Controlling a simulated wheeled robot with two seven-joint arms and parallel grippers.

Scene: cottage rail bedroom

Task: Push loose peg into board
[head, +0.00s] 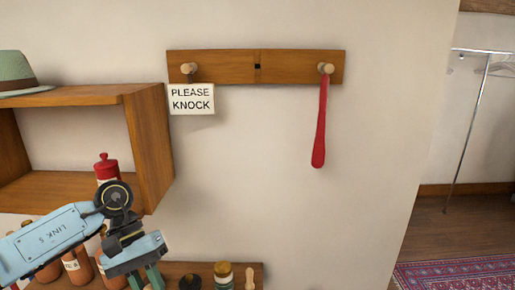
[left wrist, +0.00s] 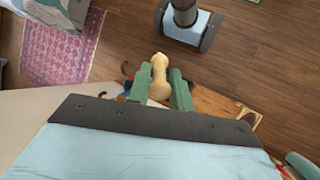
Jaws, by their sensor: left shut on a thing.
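The peg board (head: 220,67) is a wooden rail on the wall in the head view. It has a pale peg (head: 188,69) at its left, a pale peg (head: 326,68) at its right and a dark empty square hole (head: 257,66) in the middle. My left gripper (head: 146,279) is low at the left, below the board and in front of the lower shelf. In the left wrist view its green fingers are shut on a pale turned wooden peg (left wrist: 159,74), whose rounded end points away from the palm. My right gripper is out of view.
A "PLEASE KNOCK" sign (head: 191,99) hangs from the left peg and a red shoehorn-like strip (head: 320,125) from the right. A wooden shelf box (head: 151,140) juts out at the left. Bottles and a small pale wooden item (head: 250,278) stand below.

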